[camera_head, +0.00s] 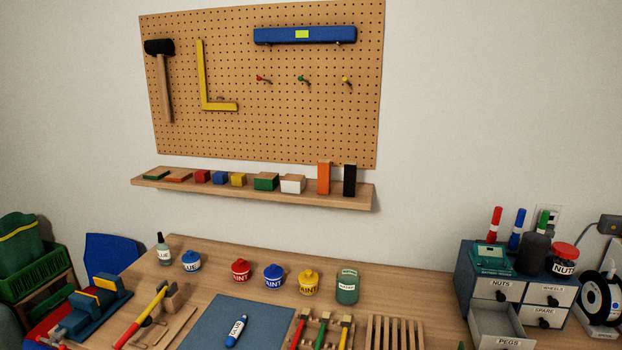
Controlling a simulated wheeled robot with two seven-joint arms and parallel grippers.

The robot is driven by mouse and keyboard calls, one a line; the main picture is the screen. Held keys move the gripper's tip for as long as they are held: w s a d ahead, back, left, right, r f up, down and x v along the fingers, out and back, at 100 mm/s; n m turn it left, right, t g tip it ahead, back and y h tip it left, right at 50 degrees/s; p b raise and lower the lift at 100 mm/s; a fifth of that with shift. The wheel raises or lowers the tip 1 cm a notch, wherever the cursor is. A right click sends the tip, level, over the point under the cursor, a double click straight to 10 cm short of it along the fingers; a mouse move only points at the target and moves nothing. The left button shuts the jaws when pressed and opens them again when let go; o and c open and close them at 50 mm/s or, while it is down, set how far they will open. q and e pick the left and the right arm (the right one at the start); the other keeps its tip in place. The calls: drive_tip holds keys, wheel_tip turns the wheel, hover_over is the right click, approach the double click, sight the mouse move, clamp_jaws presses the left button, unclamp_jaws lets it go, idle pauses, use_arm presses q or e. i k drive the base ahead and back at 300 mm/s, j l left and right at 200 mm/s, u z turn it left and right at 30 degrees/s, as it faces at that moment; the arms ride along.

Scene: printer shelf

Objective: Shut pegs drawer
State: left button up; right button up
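The small blue-grey drawer cabinet (463,287) stands at the right end of the wooden table. The pegs drawer (497,342) at its lower left is pulled out toward me, with its label partly cut by the bottom edge of the picture. I see an empty grey inside at the part of it that shows. The nuts (501,284), wheels (552,289) and spare (543,312) drawers look shut. Neither of my grippers shows in the head view.
Markers, a dark bottle and a red-lidded nuts jar (563,259) stand on the cabinet. A filament spool (599,298) is to its right. A slatted wooden rack (396,332) and paint pots (308,282) are to its left. Some bare table lies between rack and cabinet.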

sight(492, 325)
drive_tip(key=z, duration=1.25)
drive_tip(key=i+j+z, duration=0.1)
drive_tip(key=i+j, duration=0.15)
drive_tip(key=i+j+z, duration=0.1)
drive_tip(key=i+j, duration=0.15)
drive_tip(key=j, duration=0.2)
drive_tip(key=i+j+z, duration=0.1)
drive_tip(key=i+j, duration=0.15)
drive_tip(key=j, duration=0.1)
